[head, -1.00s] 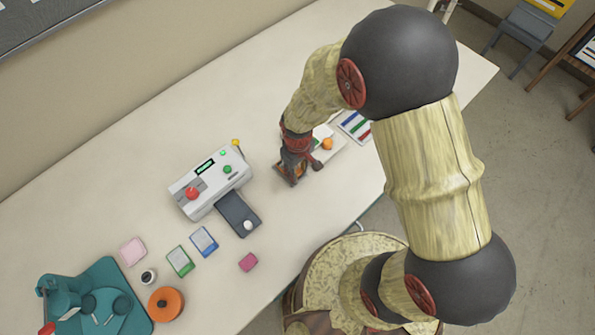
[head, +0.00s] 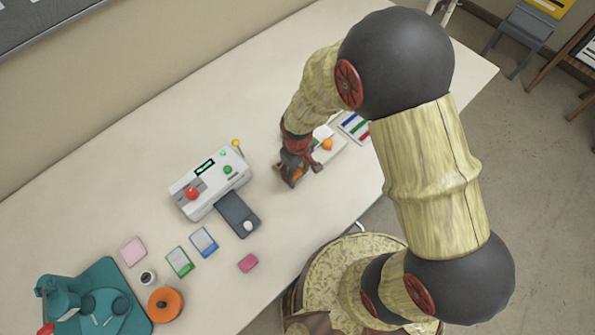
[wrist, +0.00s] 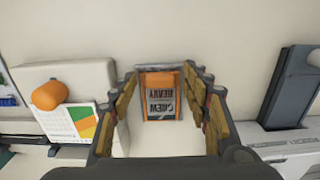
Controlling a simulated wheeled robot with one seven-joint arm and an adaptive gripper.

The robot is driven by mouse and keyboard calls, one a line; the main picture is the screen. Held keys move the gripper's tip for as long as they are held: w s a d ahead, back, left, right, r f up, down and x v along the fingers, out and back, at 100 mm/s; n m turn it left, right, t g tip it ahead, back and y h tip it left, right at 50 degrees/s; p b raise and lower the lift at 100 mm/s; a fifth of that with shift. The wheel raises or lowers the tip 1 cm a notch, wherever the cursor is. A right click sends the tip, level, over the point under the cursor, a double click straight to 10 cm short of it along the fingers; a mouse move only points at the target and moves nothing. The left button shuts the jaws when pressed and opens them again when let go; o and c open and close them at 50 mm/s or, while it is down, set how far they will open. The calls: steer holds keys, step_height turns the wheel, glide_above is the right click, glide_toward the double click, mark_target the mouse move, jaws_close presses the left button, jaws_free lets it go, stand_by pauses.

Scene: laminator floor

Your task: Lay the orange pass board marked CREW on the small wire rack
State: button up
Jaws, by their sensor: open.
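The orange pass board (wrist: 162,78) marked CREW shows in the wrist view, its grey label upside down. It lies flat on the pale table between the two fingers of my gripper (wrist: 161,93). The fingers are apart, one on each side of the board, and I cannot tell whether they touch it. In the head view my gripper (head: 290,172) points down over the board, which is mostly hidden; only bits of orange show. I cannot make out the small wire rack in either view.
A white laminator (head: 210,183) with a dark tray (head: 237,212) stands left of my gripper. A pale block with an orange knob (head: 327,144) is close on the right, beside a colour-striped card (head: 355,127).

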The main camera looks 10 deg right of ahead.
steer(key=s+d+r+m+t+p, duration=0.1)
steer(key=d+r, duration=0.2)
steer(key=r, duration=1)
steer(key=s+d+r+m+t+p, duration=0.1)
steer(key=d+r+m, duration=0.1)
steer(key=r, duration=1.1)
steer(key=s+d+r+m+t, duration=0.3)
steer(key=s+d+r, duration=0.4)
steer(key=s+r, duration=0.3)
step_height(320, 180, up, 3)
steer(key=shift+s+f+m+t, duration=0.1)
steer(key=shift+s+m+t, duration=0.05)
steer(key=shift+m+t, duration=0.2)
